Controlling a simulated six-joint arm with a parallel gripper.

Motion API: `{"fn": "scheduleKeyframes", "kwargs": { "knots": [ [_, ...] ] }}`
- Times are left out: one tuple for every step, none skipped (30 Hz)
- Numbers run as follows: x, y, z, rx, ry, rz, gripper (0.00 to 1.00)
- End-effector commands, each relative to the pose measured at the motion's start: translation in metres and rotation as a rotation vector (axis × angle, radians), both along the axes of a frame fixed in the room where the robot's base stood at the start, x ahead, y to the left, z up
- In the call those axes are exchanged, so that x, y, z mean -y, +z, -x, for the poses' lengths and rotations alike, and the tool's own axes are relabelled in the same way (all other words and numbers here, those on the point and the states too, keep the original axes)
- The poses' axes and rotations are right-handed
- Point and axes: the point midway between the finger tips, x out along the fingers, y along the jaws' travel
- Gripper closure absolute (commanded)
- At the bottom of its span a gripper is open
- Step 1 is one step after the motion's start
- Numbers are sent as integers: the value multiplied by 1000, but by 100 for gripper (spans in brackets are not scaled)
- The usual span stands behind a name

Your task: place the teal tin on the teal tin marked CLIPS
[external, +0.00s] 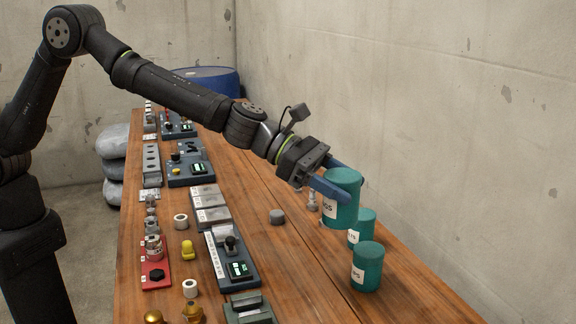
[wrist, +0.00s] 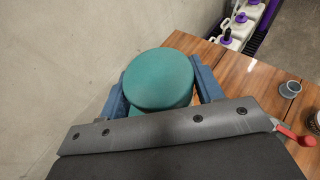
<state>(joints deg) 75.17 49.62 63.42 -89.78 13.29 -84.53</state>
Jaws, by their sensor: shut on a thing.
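My gripper (external: 350,186) is shut on a teal tin (external: 341,205), its blue fingers on either side. The held tin is upright, with a white label whose text is only partly legible. In the wrist view the held tin (wrist: 160,80) shows its round teal top between the fingers. Two more teal tins stand on the table below it: a rear tin (external: 365,225), partly behind the held one, and a front tin (external: 368,265). Both have white labels, partly turned away; the front one seems to end in "PS". I cannot read CLIPS in full on either. The held tin appears raised above the table.
The wooden table (external: 300,280) runs along a concrete wall. Left of the tins are a grey piece (external: 277,217), a panel with a lever and green display (external: 232,258), and a yellow part (external: 187,249).

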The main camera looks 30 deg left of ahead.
Motion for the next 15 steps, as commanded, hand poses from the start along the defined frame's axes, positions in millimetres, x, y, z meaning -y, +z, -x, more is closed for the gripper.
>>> {"fn": "scheduleKeyframes", "kwargs": {
  "knots": [
    [6, 3, 9, 2, -5, 2, 73],
    [7, 4, 11, 2, -6, 1, 73],
    [9, 5, 14, 1, -6, 0, 73],
    [10, 6, 16, 0, -5, 0, 73],
    [11, 6, 17, 0, -5, 0, 73],
    [13, 6, 18, 0, -7, 0, 73],
    [13, 5, 17, -1, -5, 0, 73],
    [14, 4, 15, -2, -5, -1, 73],
    [15, 1, 10, -3, -4, -2, 73],
    [17, -2, 5, -2, -5, -2, 73],
    [18, -6, 0, -2, -5, -2, 73],
    [19, -12, -9, -2, -3, -3, 73],
    [21, -16, -17, -2, -2, -3, 73],
    [23, -20, -23, -2, -3, -3, 73],
    [24, -26, -33, -2, -3, -2, 73]
  ]
}}
